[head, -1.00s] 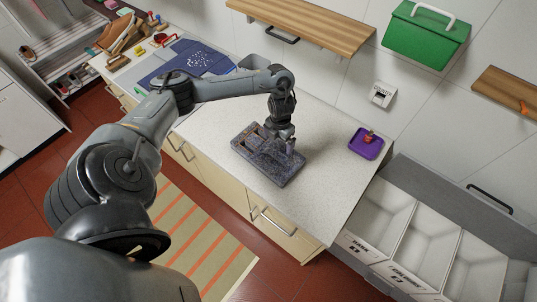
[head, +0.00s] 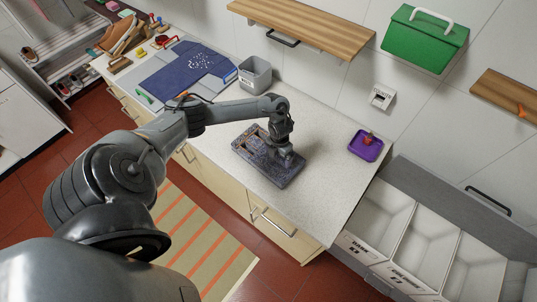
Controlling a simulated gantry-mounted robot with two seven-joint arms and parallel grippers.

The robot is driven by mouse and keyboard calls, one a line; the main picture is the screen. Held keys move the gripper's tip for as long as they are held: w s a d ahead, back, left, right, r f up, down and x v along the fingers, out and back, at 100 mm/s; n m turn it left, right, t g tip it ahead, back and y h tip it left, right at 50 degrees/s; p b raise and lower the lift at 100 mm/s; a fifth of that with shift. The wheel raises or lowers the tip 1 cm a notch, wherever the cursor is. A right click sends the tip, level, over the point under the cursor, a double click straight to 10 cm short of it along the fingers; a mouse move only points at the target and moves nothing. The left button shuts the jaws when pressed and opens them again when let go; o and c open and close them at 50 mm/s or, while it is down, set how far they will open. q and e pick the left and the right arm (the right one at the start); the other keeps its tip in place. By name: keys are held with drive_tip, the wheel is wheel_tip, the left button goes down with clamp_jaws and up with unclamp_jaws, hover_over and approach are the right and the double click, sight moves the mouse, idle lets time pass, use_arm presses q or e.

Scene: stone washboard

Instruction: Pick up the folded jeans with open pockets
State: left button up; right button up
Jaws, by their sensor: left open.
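A dark blue-grey speckled, flat rectangular bundle (head: 262,163) lies on the pale counter, with tan-edged openings at its far left end. It may be the folded jeans, but its material is too small to tell. My left gripper (head: 290,162) is open, pointing down over the right part of this bundle. I cannot tell whether its fingers touch it. The wrist hides part of the bundle. My right gripper is not in view.
A dark blue cloth with white specks (head: 185,75) lies at the counter's far left, near a grey bin (head: 255,76). A purple tray (head: 361,150) holds a small red item. White bins (head: 415,235) stand at the right. The counter's right front is clear.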

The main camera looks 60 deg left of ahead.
use_arm(q)
drive_tip(key=c, duration=1.8)
drive_tip(key=shift+o, duration=0.2)
drive_tip(key=shift+r, duration=0.15)
